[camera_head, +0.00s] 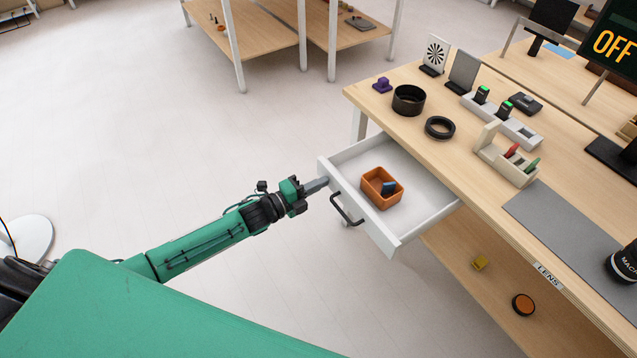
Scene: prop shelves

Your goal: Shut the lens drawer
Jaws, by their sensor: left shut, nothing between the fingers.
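The lens drawer (420,190) is a white drawer pulled out from under the wooden workbench. Its front panel (371,224) faces left and carries a black bar handle (346,209). An orange box (382,188) with a small dark blue item sits inside it. My left gripper (318,185) is shut and empty, with its fingertips at the drawer front's far end, above and left of the handle. I cannot tell whether the fingertips touch the panel. My right gripper is not in view.
The workbench top (480,160) holds a black cylinder (408,99), a black ring (440,127), a battery charger (503,118) and a beige holder (506,160). A lower shelf (470,285) bears small items, and a LENS label (548,275) marks the bench edge. Floor left of the drawer is clear.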

